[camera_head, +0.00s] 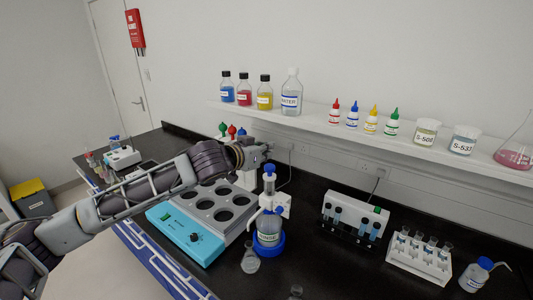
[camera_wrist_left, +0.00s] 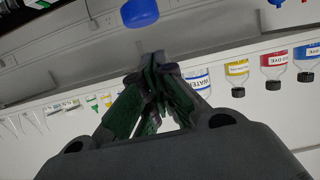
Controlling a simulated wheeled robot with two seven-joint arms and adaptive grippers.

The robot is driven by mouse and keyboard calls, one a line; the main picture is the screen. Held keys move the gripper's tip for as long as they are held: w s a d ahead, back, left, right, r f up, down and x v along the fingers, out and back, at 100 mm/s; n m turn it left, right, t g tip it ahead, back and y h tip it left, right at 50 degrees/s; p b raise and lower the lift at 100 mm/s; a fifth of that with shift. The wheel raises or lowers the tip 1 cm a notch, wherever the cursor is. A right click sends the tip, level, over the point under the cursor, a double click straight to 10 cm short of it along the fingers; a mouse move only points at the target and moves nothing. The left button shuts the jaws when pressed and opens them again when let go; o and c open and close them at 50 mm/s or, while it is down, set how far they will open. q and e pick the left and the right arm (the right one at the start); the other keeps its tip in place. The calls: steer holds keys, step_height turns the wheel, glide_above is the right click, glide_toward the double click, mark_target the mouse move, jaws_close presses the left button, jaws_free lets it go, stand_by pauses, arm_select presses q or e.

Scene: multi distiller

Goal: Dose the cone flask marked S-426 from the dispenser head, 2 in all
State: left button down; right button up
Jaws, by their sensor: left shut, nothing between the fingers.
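The dispenser bottle (camera_head: 269,228) stands on the bench in a blue ring base, with a white and blue dispenser head (camera_head: 270,185) on top. A small clear cone flask (camera_head: 250,261) stands on the bench at the dispenser's front left; I cannot read a mark on it. My left gripper (camera_head: 262,152) is shut and empty, just above and behind the dispenser head. In the left wrist view its fingers (camera_wrist_left: 156,65) are together, and a blue cap (camera_wrist_left: 140,12), likely the dispenser's, is beyond them, apart. My right gripper is out of view.
A blue-fronted block with round wells (camera_head: 188,240) stands left of the dispenser. A white tube device (camera_head: 355,218), a tube rack (camera_head: 422,258) and a wash bottle (camera_head: 475,275) stand to the right. The wall shelf (camera_head: 400,148) holds bottles, jars and a pink flask (camera_head: 515,155).

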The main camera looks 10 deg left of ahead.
arm_select(q)
steer(key=shift+r, duration=0.4)
steer(key=shift+s+a+r, duration=0.1)
steer(key=shift+r, duration=0.05)
steer(key=b+v, duration=0.1)
steer(key=v, duration=0.8)
steer(key=shift+s+r+b, duration=0.15)
steer(key=shift+s+b, duration=0.15)
steer(key=shift+b, duration=0.05)
